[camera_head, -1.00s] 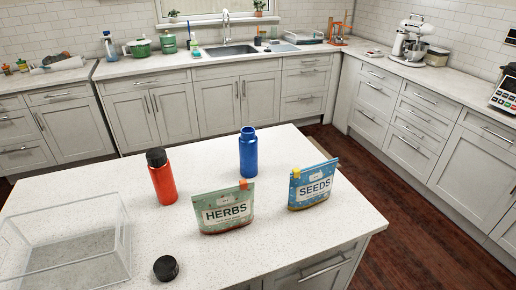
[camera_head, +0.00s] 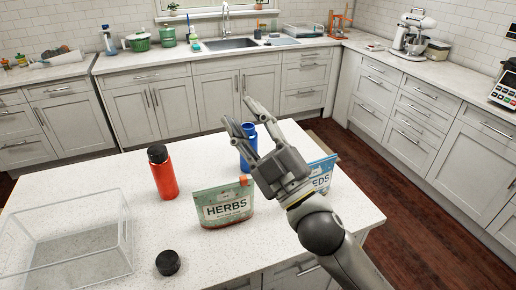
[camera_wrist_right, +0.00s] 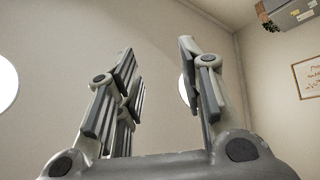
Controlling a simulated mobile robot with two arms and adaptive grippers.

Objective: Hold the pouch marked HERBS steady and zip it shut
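The green HERBS pouch (camera_head: 225,211) stands upright on the white island counter. An orange zip slider (camera_head: 244,181) sits at the right end of its top edge. My right gripper (camera_head: 237,109) is in the air above and to the right of the pouch in the head view. Its fingers point up and left, spread apart and empty. The right wrist view also shows the spread fingers (camera_wrist_right: 158,68) against a wall, with no pouch there. My left gripper is not in view.
A blue SEEDS pouch (camera_head: 322,177) is partly behind my right arm, and a blue bottle (camera_head: 247,157) is partly behind its fingers. A red bottle (camera_head: 162,176), a black lid (camera_head: 168,263) and a clear bin (camera_head: 128,232) stand on the counter (camera_head: 205,260).

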